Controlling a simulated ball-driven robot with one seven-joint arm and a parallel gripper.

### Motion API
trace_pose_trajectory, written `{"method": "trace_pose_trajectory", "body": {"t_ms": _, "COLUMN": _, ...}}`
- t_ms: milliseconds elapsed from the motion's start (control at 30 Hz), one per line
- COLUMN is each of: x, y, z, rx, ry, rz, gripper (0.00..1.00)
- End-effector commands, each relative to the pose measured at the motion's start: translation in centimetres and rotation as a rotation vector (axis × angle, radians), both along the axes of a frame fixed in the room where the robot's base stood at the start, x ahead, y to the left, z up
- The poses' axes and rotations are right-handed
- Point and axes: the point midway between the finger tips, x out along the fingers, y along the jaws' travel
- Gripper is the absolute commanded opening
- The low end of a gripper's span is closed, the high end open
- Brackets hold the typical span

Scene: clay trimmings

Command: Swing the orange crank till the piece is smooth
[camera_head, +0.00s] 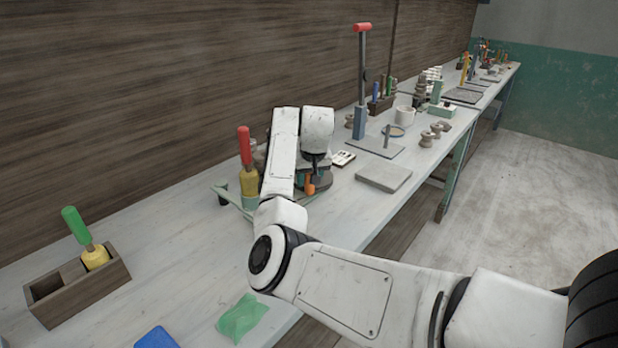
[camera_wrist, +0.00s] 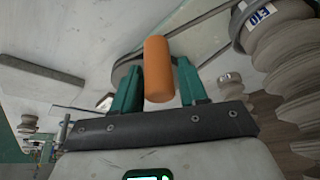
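The orange crank handle (camera_head: 310,187) shows just below my gripper (camera_head: 316,165) at the bench fixture, partly hidden by my arm. In the wrist view the orange handle (camera_wrist: 158,70) stands between the two teal fingers of my gripper (camera_wrist: 160,72). A dark round part (camera_wrist: 122,70) shows behind the handle. A ridged grey form (camera_wrist: 285,50) with a blue-and-white label stands at the upper right of the wrist view. I cannot tell whether it is the piece being worked.
A red-handled tool (camera_head: 246,150) stands left of my arm. A red-topped lever (camera_head: 362,80) on a plate rises behind. A grey slab (camera_head: 383,176) lies to the right. A wooden box (camera_head: 75,292) and a green cloth (camera_head: 241,318) are nearer. The bench's left middle is clear.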

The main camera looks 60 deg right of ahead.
Motion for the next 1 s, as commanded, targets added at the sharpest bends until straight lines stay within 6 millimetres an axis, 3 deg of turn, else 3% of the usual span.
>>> {"method": "trace_pose_trajectory", "body": {"t_ms": 433, "x": 0.0, "y": 0.0, "z": 0.0, "rx": 0.000, "ry": 0.000, "rz": 0.000, "gripper": 0.00}}
{"method": "trace_pose_trajectory", "body": {"t_ms": 767, "x": -0.1, "y": -0.1, "z": 0.1, "rx": 0.000, "ry": 0.000, "rz": 0.002, "gripper": 0.00}}
{"method": "trace_pose_trajectory", "body": {"t_ms": 1000, "x": -1.2, "y": -1.5, "z": 0.4, "rx": 0.000, "ry": 0.000, "rz": 0.043, "gripper": 0.00}}
